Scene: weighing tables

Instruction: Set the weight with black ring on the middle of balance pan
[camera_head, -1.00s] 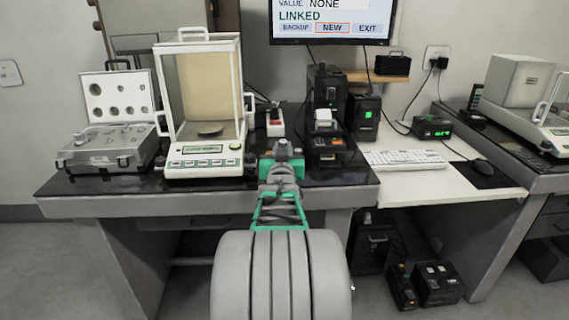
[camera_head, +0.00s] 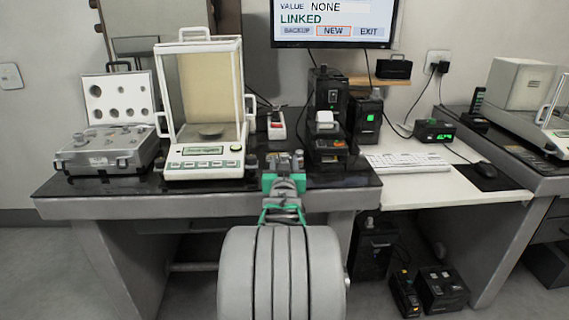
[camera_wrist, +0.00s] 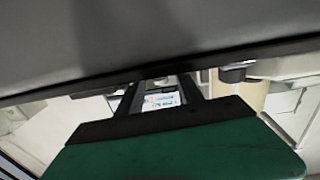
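The balance (camera_head: 205,163) stands on the dark table left of my gripper, in a glass housing with a white frame. Its round grey balance pan (camera_head: 211,131) is bare in the head view. My gripper (camera_head: 284,160) is at the table's front edge, right of the balance, with its fingers apart and nothing visible between them. In the wrist view, which looks upside down, the fingers (camera_wrist: 160,90) frame a gap with a bright screen behind. The pan seems to show there as a dark disc (camera_wrist: 235,74). I cannot make out a weight with a black ring.
A grey weight case (camera_head: 105,158) with an open lid (camera_head: 118,98) stands left of the balance. Black devices (camera_head: 327,150) stand close to the right of my gripper. A small box with a red switch (camera_head: 276,124) is behind it. A monitor (camera_head: 333,20) hangs above.

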